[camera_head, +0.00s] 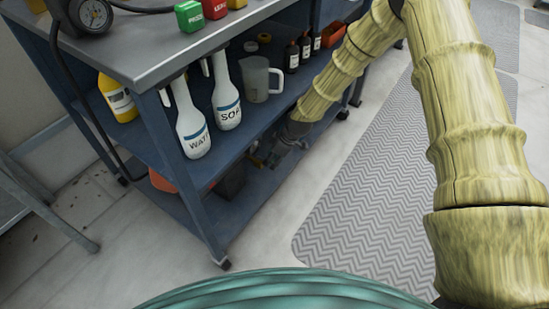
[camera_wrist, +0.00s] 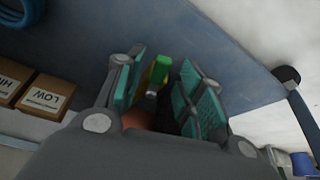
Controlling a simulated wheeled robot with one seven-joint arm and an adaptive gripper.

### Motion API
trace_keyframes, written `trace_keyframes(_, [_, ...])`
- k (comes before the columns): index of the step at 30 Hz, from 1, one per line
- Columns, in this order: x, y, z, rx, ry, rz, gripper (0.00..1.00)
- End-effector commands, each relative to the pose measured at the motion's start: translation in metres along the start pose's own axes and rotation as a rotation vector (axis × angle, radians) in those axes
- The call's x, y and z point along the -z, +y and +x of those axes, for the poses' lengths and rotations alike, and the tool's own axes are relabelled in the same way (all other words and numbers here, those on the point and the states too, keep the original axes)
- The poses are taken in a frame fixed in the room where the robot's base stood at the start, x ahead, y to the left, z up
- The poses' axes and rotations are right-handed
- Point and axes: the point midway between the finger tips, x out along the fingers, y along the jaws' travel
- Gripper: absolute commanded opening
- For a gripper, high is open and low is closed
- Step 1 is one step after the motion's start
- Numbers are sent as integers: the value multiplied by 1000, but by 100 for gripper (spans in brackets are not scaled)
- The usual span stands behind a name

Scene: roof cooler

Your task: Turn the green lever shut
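The green lever (camera_wrist: 162,66) shows in the wrist view as a short green bar with a grey end, in front of a yellow part. It lies between the two teal-padded fingers of my gripper (camera_wrist: 164,88), nearer the left finger in the picture. The fingers stand apart, with gaps visible beside the lever; I cannot tell whether either pad touches it. In the head view my gripper (camera_head: 270,157) reaches in at the right side of the blue cart, between its shelves. I cannot make out the lever there. An orange-brown rounded shape (camera_wrist: 137,119) lies below the lever between the fingers.
The blue cart (camera_head: 215,241) surrounds the reach with shelves and legs. White spray bottles (camera_head: 192,135), a clear jug (camera_head: 256,80) and dark bottles (camera_head: 291,56) stand on its middle shelf. Cardboard boxes (camera_wrist: 46,97) lie left in the wrist view. A grey mat (camera_head: 370,195) covers open floor.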

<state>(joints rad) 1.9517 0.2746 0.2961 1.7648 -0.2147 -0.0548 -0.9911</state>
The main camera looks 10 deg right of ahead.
Motion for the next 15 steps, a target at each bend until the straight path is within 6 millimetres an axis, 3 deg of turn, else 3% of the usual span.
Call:
trace_keyframes(7, [-1, 1, -15, -1, 1, 2, 38])
trace_keyframes(15, [-1, 1, -56, -3, 2, 4, 38])
